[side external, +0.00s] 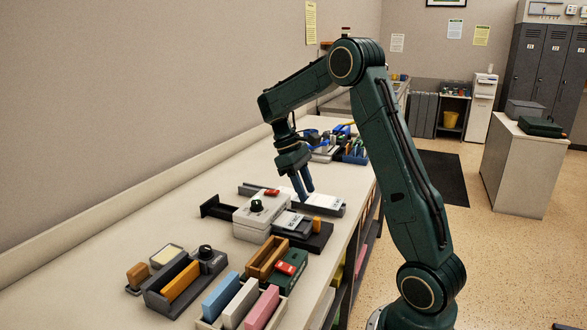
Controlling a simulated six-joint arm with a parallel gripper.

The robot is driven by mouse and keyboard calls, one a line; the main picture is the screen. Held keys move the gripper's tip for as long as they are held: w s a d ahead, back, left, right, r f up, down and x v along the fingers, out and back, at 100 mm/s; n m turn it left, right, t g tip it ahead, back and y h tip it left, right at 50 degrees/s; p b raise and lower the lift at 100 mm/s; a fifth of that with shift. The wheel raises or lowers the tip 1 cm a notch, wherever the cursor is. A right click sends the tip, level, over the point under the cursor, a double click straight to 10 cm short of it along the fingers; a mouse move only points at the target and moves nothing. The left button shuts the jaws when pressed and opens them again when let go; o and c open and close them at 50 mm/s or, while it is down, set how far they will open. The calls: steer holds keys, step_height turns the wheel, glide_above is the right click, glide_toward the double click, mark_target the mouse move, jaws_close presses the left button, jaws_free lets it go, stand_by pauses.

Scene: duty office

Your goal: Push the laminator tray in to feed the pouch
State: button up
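The laminator looks to be the pale grey box (246,224) with a dark knob on top, on the long table. On its right side is a dark tray (320,241) with a whitish card or pouch (291,220) and an orange block (318,225) on it. My gripper (304,194) points down just behind and above this tray. Its two dark blue fingers are close together, and I see nothing held between them. From this side I cannot tell whether the fingertips touch anything or how wide the gap is.
Behind the laminator lies a long dark holder (333,209) with a white sheet. A dark arm (216,207) sticks out on the laminator's left. Nearer are an orange block in a grey holder (158,303) and blue, white and pink blocks. Cluttered stationery (340,145) stands farther back.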

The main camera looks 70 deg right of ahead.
steer(key=v, duration=0.3)
steer(key=shift+w+r, duration=0.1)
steer(key=shift+r, duration=0.25)
stand_by(0.4)
steer(key=shift+r, duration=0.1)
steer(key=s+a+r+t+h, duration=0.3)
steer(key=s+a+r+t, duration=0.25)
steer(key=a+r, duration=0.35)
steer(key=s+a+f+t+y, duration=0.1)
steer(key=s+a+f+t, duration=0.1)
steer(key=s+a, duration=0.2)
steer(key=s+a+f+t+y, duration=0.2)
steer(key=s+a, duration=0.3)
steer(key=a, duration=0.5)
steer(key=shift+s+a+t, duration=0.25)
steer(key=shift+t, duration=0.1)
stand_by(4.2)
